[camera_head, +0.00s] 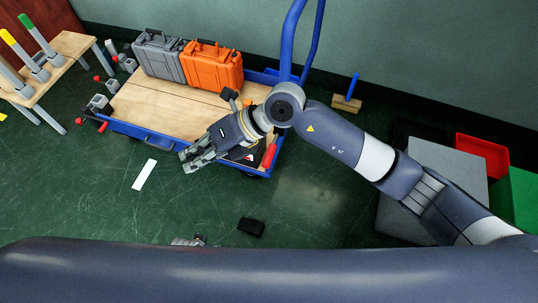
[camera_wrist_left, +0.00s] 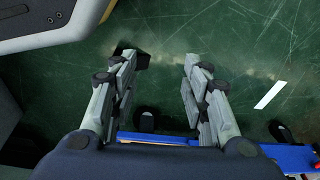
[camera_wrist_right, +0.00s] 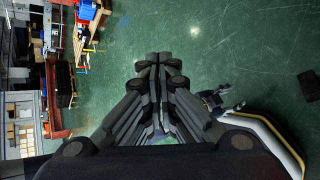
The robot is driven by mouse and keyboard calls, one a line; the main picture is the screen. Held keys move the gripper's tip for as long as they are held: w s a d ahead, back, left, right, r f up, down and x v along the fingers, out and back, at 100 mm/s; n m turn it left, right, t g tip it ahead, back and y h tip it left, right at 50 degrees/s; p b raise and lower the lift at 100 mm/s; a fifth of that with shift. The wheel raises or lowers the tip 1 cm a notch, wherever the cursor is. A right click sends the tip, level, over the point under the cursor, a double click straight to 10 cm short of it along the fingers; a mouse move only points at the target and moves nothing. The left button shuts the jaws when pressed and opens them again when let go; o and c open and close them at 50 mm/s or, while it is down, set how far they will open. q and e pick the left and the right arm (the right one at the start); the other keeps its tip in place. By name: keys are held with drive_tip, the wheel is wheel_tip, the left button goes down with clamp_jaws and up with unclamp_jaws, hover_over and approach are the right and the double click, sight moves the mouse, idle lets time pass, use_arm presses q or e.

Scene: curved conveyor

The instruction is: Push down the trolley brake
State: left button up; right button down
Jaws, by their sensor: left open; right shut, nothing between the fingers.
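The trolley (camera_head: 150,138) has a blue frame, a wooden deck and a tall blue handle (camera_head: 290,40). A red lever-like part (camera_head: 269,156) sits at its front right corner, partly beside my right wrist; I cannot tell whether it is the brake or whether it is pressed. My right gripper (camera_head: 188,158) hangs over the trolley's front edge, left of that part. Its fingers are together and empty in the right wrist view (camera_wrist_right: 158,58). My left gripper (camera_wrist_left: 158,58) is open and empty above the green floor, with the blue trolley edge (camera_wrist_left: 285,153) below it in that view.
A grey case (camera_head: 158,57) and an orange case (camera_head: 212,66) stand on the deck. A wooden table (camera_head: 65,50) is at the left. A grey box (camera_head: 395,218), a red bin (camera_head: 482,150) and a green bin (camera_head: 518,195) are at the right. Floor in front is mostly clear.

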use_arm(q)
drive_tip(key=f, duration=0.1)
drive_tip(key=s+f, duration=0.1)
drive_tip(key=f, duration=0.1)
drive_tip(key=s+f, duration=0.1)
drive_tip(key=shift+s+a+f, duration=0.1)
drive_tip(key=shift+s+f, duration=0.1)
drive_tip(key=shift+f, duration=0.1)
use_arm(e)
drive_tip(key=w+d+f+t+h, duration=0.1)
drive_tip(key=w+d+f+h, duration=0.3)
drive_tip(key=d, duration=0.4)
drive_tip(key=w+d+f+t+h, duration=0.2)
drive_tip(key=w+d+f+h, duration=0.2)
drive_tip(key=w+d+h, duration=0.2)
drive_tip(key=d, duration=0.2)
drive_tip(key=shift+d, duration=0.4)
use_arm(q)
drive_tip(key=shift+w+r, duration=0.1)
use_arm(e)
drive_tip(key=shift+f, duration=0.1)
